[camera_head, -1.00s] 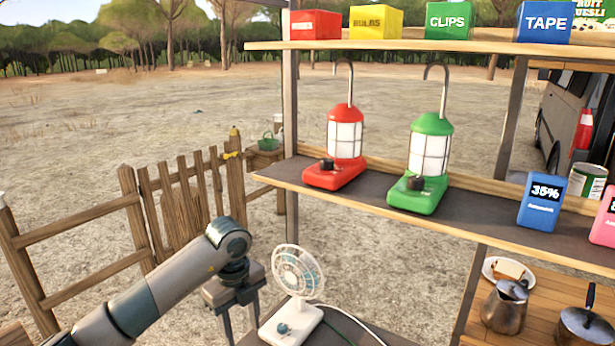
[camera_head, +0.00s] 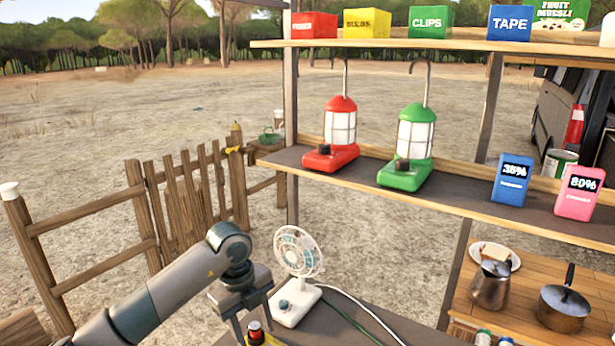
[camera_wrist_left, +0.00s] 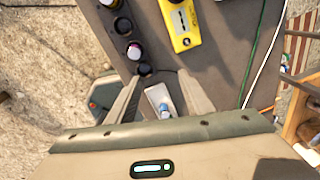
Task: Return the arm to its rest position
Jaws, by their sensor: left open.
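My left arm comes in from the lower left in the head view. Its left gripper (camera_head: 252,314) points down over the dark counter (camera_head: 345,325), just left of the small white fan (camera_head: 297,262). In the left wrist view the two fingers of the left gripper (camera_wrist_left: 160,96) are spread apart. A small white object with a blue part (camera_wrist_left: 158,98) shows between them; I cannot tell whether it is touched. My right gripper is not in view.
A red-topped cylinder (camera_head: 255,328) stands close to the gripper. A yellow device (camera_wrist_left: 180,24) lies on the counter. The shelf at right holds a red lantern (camera_head: 338,135), a green lantern (camera_head: 412,145) and boxes. A wooden fence (camera_head: 170,200) stands behind the arm.

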